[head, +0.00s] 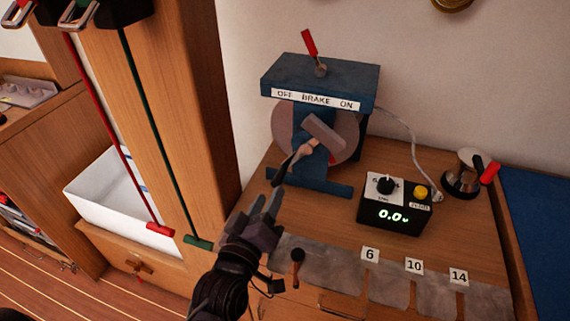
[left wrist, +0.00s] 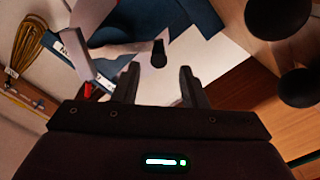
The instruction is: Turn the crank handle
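The crank handle (head: 282,174) is a dark grip at the end of a metal crank arm (head: 300,153) on the front of a blue winch (head: 318,85) with a grey drum. My left gripper (head: 269,203) is just in front of and below the handle, its fingers pointing up toward it. In the left wrist view the left gripper (left wrist: 159,85) is open. The dark end of the handle (left wrist: 158,54) shows beyond and between the fingertips, apparently not gripped. My right gripper is not in view.
A red brake lever (head: 310,43) stands on the winch above an OFF BRAKE ON label. A black display box (head: 393,216) reading 0.0 stands to the right. A wooden post (head: 185,110) with red and green lines stands left.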

